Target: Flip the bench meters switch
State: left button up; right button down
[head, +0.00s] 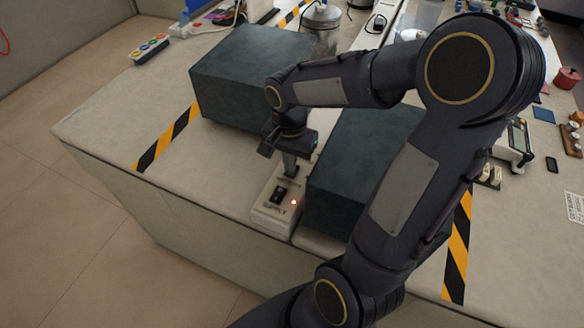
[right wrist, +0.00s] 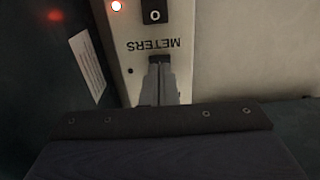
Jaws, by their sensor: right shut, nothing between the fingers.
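A narrow white switch box (head: 271,215) stands at the table's front edge, between two dark green blocks. In the right wrist view the "METERS" label (right wrist: 153,46) reads upside down. A black switch part (right wrist: 159,61) lies beside that label, mostly hidden by my fingertips. My right gripper (head: 289,172) points down at it with its fingers shut and empty; I cannot tell whether they touch it. A second black rocker (head: 277,194), marked O, sits by the "SUPPLY" label. A red light (head: 294,202) glows beside it. My left gripper is not in view.
One dark green block (head: 235,80) stands behind and left of the box; another (head: 335,190) stands close on its right. Striped tape (head: 168,137) marks the table on both sides. A metal canister (head: 322,25) and bench instruments stand farther back.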

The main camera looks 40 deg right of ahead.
jog(key=shift+f+b, duration=0.55)
jog(key=shift+f, duration=0.15)
jog(key=shift+r, duration=0.15)
jog(key=shift+r+p, duration=2.9)
jog(key=shift+r, duration=0.5)
